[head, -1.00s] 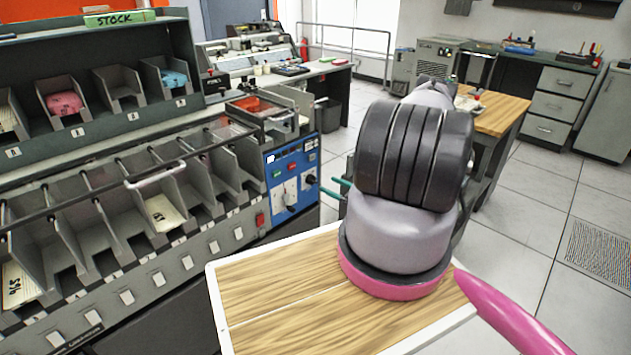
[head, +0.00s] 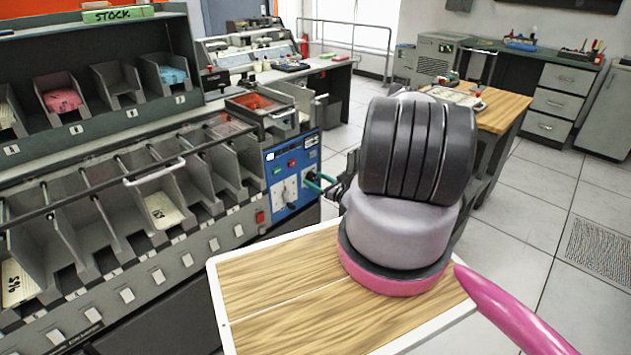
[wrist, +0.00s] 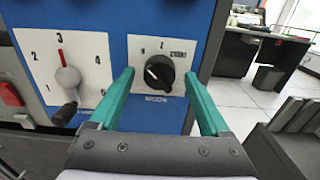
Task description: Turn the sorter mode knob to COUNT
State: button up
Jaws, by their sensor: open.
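The sorter mode knob (wrist: 159,72) is a round black knob on a white plate with lettering that includes COUNT at the upper right, on the blue panel (wrist: 205,20). Its white pointer line is aimed to the upper left, away from COUNT. My gripper (wrist: 157,76) is open, with one teal finger on each side of the knob in the wrist view; I cannot tell whether either touches it. In the head view my gripper (head: 316,182) is at the right side of the blue panel (head: 292,165), and the knob is hidden there.
Left of the knob is a numbered dial plate with a grey lever (wrist: 67,78) ending in a black grip, close to the left finger. A red button (wrist: 11,93) sits farther left. The sorter's card pockets (head: 150,205) extend left. Open floor (head: 510,215) lies right.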

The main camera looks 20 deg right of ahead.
jog(key=shift+w, duration=0.1)
grip_shut()
jog(key=shift+m, duration=0.3)
jog(key=shift+a+m, duration=0.15)
jog(key=shift+m, duration=8.45)
